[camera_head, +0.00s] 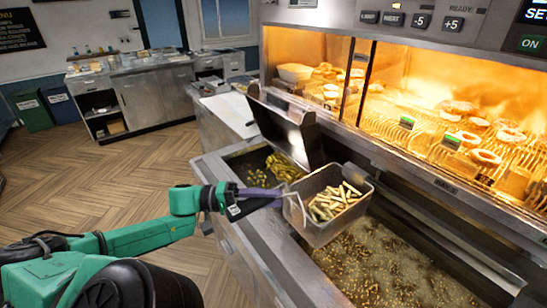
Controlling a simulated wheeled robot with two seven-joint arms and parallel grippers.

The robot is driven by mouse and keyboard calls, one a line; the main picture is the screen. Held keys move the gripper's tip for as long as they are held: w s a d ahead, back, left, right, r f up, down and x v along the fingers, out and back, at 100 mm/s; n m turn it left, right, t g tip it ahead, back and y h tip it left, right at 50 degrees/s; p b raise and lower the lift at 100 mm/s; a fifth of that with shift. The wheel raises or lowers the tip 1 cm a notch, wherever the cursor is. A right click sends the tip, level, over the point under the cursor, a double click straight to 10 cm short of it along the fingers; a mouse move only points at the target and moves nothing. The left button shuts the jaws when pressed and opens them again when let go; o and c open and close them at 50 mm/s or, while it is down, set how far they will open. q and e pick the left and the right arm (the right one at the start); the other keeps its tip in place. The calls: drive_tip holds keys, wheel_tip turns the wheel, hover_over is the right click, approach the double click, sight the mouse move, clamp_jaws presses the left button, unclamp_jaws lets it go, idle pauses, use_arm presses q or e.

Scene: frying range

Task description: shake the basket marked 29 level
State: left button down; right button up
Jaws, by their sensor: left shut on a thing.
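A metal basket (310,228) full of pale chips (335,203) is in the middle of the head view, above the near fryer vat with bubbling oil (385,275). It looks slightly tilted. My left gripper (262,198) is at the basket's left side, shut on its handle, which is mostly hidden by the fingers. I cannot read a number on the basket. My right gripper is not in view.
A second vat (265,166) with darker food lies behind, under a raised metal lid (283,128). A lit warming cabinet (440,125) with food runs along the right. Open wooden floor (80,185) is at left.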

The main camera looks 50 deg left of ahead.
use_arm(q)
drive_tip(key=s, duration=0.3)
drive_tip(key=shift+s+a, duration=0.3)
drive_tip(key=shift+a, duration=0.1)
drive_tip(key=w, duration=0.1)
drive_tip(key=w+d, duration=0.1)
drive_tip(key=w, duration=0.1)
drive_tip(key=shift+r, duration=0.15)
drive_tip(key=shift+s+a, duration=0.35)
drive_tip(key=shift+s, duration=0.7)
drive_tip(key=w, duration=0.1)
drive_tip(key=w+d, duration=0.1)
drive_tip(key=shift+w, duration=0.35)
drive_tip(key=shift+a, duration=0.2)
drive_tip(key=shift+w, duration=0.1)
